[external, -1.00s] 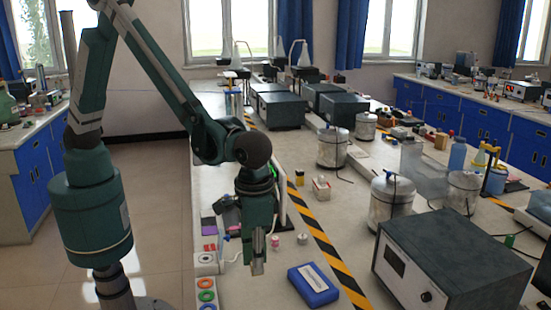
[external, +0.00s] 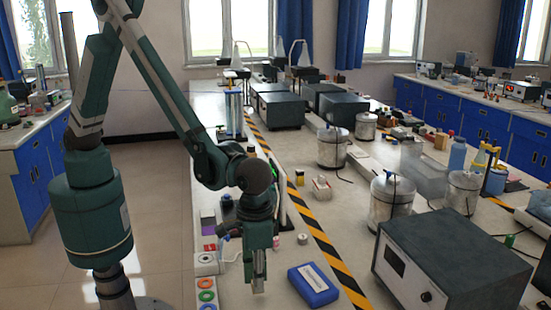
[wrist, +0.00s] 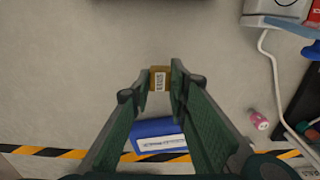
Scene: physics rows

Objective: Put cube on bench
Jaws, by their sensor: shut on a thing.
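In the external view my gripper (external: 258,286) points down at the near part of the bench (external: 345,222), left of the blue box. The cube cannot be made out clearly there. The grey bench top (wrist: 70,70) fills the wrist view behind the cube. I cannot tell whether the cube touches the bench.
A blue box (external: 313,285) with a white label lies close to the right of my gripper. Coloured rings (external: 207,296) lie to its left. A large dark instrument (external: 450,275) stands at right. A small pink-and-white item (wrist: 259,120) lies at right in the wrist view.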

